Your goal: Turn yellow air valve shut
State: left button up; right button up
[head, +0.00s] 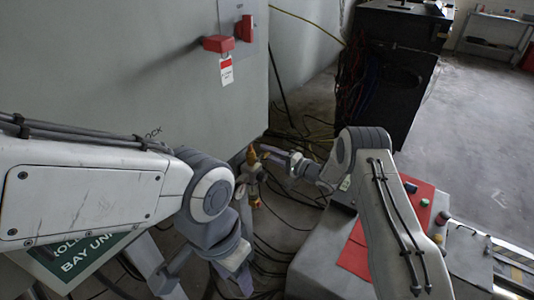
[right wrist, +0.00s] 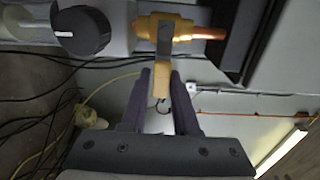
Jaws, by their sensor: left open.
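The yellow air valve shows in the right wrist view as a brass body with a flat yellow handle (right wrist: 162,72) pointing down in the picture. In the head view, the valve (head: 252,156) is small, at the wall cabinet's lower edge. My left gripper (head: 205,280) is open and empty, low in the head view, apart from the valve.
A black knob (right wrist: 82,32) sits left of the valve, and a copper pipe (right wrist: 205,33) runs right. Red handles (head: 218,44) and a tag are on the grey cabinet (head: 130,70). Cables cover the floor. A console with a red panel (head: 358,250) stands at right.

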jog(key=shift+o, duration=1.2)
jog(key=v, duration=1)
jog(key=shift+s+d+b, duration=0.15)
jog(key=shift+s+b, duration=0.05)
jog(key=shift+b, duration=0.15)
